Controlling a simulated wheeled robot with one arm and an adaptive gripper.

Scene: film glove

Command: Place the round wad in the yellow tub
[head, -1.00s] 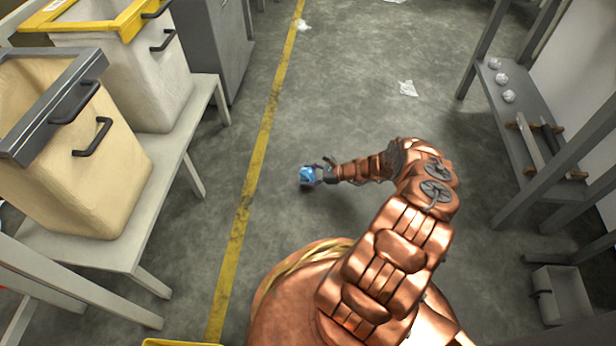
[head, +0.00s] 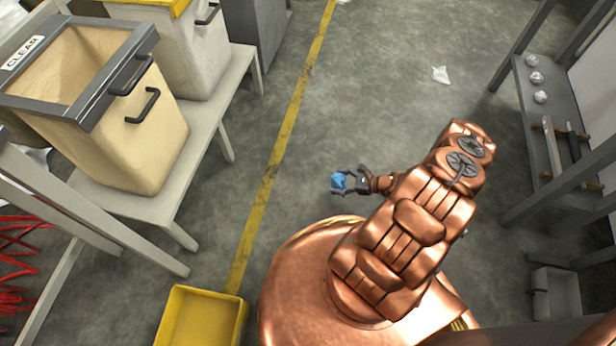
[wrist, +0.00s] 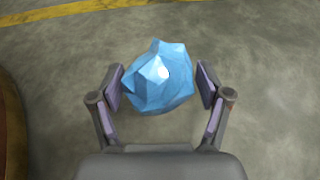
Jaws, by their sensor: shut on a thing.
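The round wad (head: 339,182) is a crumpled light-blue ball. My gripper (head: 341,183) is shut on it and holds it above the grey floor, right of the yellow floor line. In the wrist view the wad (wrist: 160,78) sits between the two finger pads of my gripper (wrist: 160,88). The yellow tub (head: 203,318) is an open rectangular container at the bottom of the head view, left of my base. Its inside looks empty where it shows, and its lower edge is cut off by the frame.
A beige bin (head: 120,130) marked CLEAR and a yellow-rimmed white bin (head: 190,50) stand on a bench at left. Red strands (head: 15,265) lie below. A shelf (head: 545,110) with small balls stands at right. The middle floor is mostly clear.

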